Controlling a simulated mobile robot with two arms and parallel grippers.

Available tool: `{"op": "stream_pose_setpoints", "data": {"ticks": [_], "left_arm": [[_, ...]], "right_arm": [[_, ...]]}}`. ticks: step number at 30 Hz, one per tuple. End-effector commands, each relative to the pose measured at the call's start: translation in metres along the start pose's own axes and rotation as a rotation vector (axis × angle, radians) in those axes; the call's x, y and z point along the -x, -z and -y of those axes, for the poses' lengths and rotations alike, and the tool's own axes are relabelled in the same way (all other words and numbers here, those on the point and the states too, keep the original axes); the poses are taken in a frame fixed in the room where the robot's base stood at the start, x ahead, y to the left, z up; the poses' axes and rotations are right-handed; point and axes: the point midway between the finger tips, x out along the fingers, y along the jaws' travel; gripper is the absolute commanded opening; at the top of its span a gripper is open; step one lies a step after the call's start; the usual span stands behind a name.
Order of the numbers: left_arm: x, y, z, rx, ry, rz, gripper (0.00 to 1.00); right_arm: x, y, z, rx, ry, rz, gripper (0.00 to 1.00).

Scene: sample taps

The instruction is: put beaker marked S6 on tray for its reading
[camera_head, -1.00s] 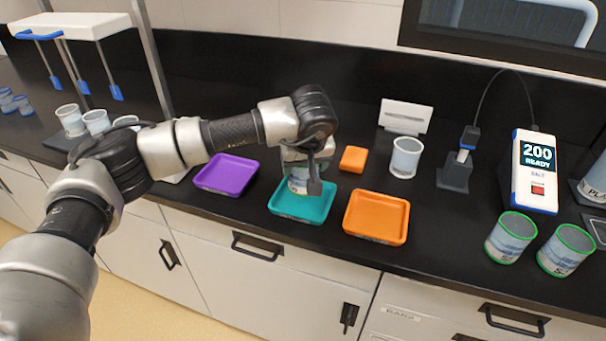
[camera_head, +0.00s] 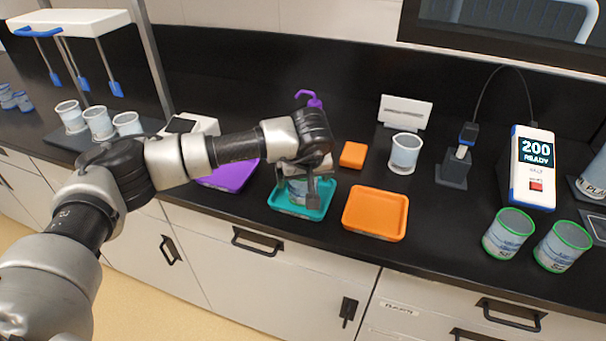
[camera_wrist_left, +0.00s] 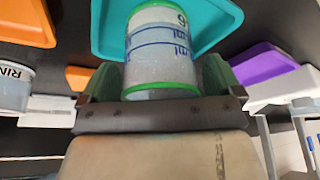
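A beaker with green rims and blue marks (camera_wrist_left: 160,52) is between the fingers of my left gripper (camera_head: 298,190). A "6" shows at its far end in the left wrist view; the rest of the label is cut off. Both fingers lie close against its sides, and the gripper looks shut on it. The beaker is upright over the teal tray (camera_head: 318,211), within its rim; whether its base touches the tray is hard to tell. A purple tray (camera_head: 228,180) is to the left and an orange tray (camera_head: 376,214) to the right. My right gripper is not in view.
Two green-rimmed beakers (camera_head: 508,233) stand at the right, near a meter reading "200 READY" (camera_head: 535,168). A white-rimmed beaker (camera_head: 404,153) and an orange block (camera_head: 353,155) stand behind the orange tray. More beakers (camera_head: 98,122) stand in a row at the left.

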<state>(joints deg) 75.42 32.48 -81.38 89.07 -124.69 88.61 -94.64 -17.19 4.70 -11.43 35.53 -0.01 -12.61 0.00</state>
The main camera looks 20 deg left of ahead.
Motion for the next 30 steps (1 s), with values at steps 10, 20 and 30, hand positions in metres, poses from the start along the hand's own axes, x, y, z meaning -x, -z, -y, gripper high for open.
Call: {"op": "stream_pose_setpoints", "data": {"ticks": [10,20,30], "left_arm": [[0.01,0.002,-0.001,-0.001,-0.003,-0.003,0.94],[0.077,0.001,-0.001,-0.001,-0.004,-0.005,0.94],[0.121,0.001,0.0,-0.001,-0.001,-0.001,0.94]], "right_arm": [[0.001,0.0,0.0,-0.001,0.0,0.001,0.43],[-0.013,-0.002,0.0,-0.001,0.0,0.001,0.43],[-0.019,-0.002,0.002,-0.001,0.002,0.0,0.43]]}}
